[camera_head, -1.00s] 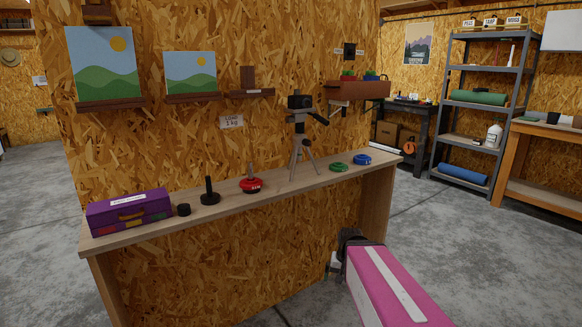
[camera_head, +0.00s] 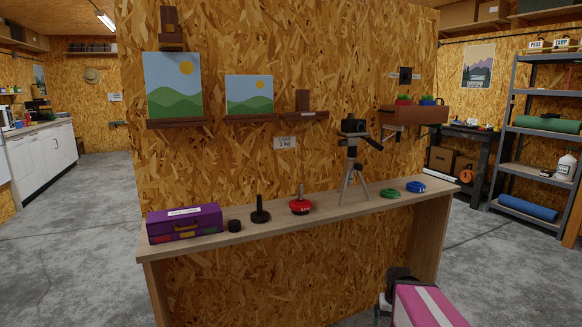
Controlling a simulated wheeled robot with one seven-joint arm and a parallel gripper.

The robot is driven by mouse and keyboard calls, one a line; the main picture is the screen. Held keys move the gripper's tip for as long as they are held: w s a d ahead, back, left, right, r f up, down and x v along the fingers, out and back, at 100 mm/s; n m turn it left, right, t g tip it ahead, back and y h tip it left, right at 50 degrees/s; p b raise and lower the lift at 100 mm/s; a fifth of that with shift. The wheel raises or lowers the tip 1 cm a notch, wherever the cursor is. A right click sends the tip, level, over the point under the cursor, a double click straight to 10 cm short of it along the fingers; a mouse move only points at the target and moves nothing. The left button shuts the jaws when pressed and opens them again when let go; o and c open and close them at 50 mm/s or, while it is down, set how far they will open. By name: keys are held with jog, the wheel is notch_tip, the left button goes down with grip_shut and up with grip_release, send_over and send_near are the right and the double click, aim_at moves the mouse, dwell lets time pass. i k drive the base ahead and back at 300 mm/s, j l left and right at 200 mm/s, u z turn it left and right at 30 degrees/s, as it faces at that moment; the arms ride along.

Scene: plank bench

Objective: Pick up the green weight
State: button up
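The green weight (camera_head: 390,193) is a small flat ring lying on the plank bench (camera_head: 330,206). It lies just right of the tripod's feet and left of a blue weight (camera_head: 416,187). My gripper (camera_head: 384,302) is a dark shape at the end of my pink arm, low at the right. It is below the bench top and on the near side, well apart from the green weight. Its fingers are small and partly hidden, so I cannot tell whether they are open or shut.
A camera on a tripod (camera_head: 354,160) stands close left of the green weight. A red weight on a post (camera_head: 301,206), a black post on a base (camera_head: 260,213), a small black cylinder (camera_head: 234,226) and a purple box (camera_head: 184,222) stand further left. A wall shelf (camera_head: 413,115) hangs above.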

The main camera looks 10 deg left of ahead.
aim_at(388, 194)
jog(key=i+l+u, duration=0.15)
jog(key=l, duration=0.2)
jog(key=i+l+u, duration=0.35)
jog(key=l, duration=0.4)
jog(key=i+l+u, duration=0.15)
jog(key=l, duration=0.3)
jog(key=i+l, duration=0.1)
jog(key=l, duration=0.25)
jog(key=i+l, duration=0.1)
jog(key=l, duration=0.3)
jog(key=k+j+u, duration=0.1)
jog(key=u, duration=1.4)
